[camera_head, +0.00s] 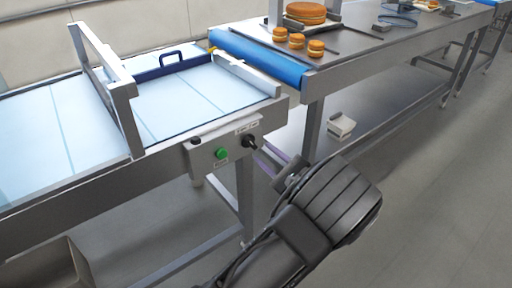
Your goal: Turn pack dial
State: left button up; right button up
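A black dial (249,141) sits on the right part of a grey control box (207,160) on the conveyor's front side. A green button (221,154) is to its left, and a small label is above the dial. My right gripper is not in view.
A blue roller belt (258,59) joins a steel table (370,45) bearing filled rounds (297,41). Floor at the right is clear.

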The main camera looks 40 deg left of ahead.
aim_at(253, 144)
pick_arm(q)
jog(key=x, duration=0.5)
jog(key=shift+a, duration=0.15)
grip_shut()
dwell(0.4)
